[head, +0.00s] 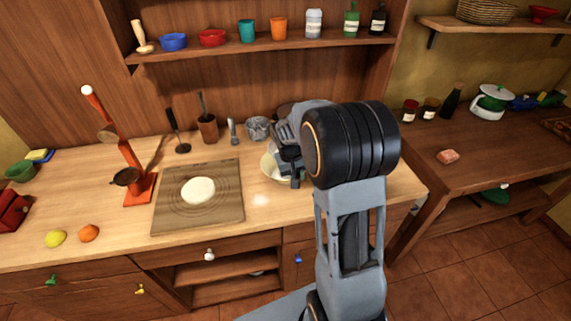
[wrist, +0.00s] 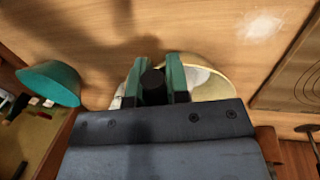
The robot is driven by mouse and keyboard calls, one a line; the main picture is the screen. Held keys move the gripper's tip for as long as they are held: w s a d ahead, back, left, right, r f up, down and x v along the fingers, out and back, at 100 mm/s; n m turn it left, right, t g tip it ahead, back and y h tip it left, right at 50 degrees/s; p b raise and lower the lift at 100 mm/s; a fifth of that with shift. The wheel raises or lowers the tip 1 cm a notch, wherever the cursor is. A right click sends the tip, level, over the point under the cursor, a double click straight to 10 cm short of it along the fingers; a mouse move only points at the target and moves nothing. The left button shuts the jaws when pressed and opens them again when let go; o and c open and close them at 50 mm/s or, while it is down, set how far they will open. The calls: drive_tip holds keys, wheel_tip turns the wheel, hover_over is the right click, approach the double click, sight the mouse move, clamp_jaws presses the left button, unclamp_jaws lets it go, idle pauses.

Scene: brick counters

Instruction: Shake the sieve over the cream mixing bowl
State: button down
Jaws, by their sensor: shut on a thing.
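My gripper (head: 291,168) is at the back right of the wooden counter, above the cream mixing bowl (head: 267,166), which it partly hides. In the wrist view its green fingers (wrist: 160,82) are closed around a black round handle (wrist: 152,78), seen nearly end-on. I take this to be the sieve's handle; its mesh cannot be made out. The cream bowl (wrist: 228,88) lies just beyond and to the right of the fingers, with something whitish showing inside. My arm covers much of this area in the head view.
A board (head: 230,212) with a pale dough round (head: 198,190) lies left of the bowl. An orange stand (head: 134,180), a lemon (head: 55,238) and an orange (head: 89,233) are farther left. A teal bowl (wrist: 48,84) is near the fingers. A shelf (head: 225,52) runs above.

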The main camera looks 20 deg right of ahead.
drive_tip(key=shift+d+b, duration=0.25)
drive_tip(key=shift+b, duration=0.25)
idle(4.8)
drive_tip(key=shift+r, duration=0.15)
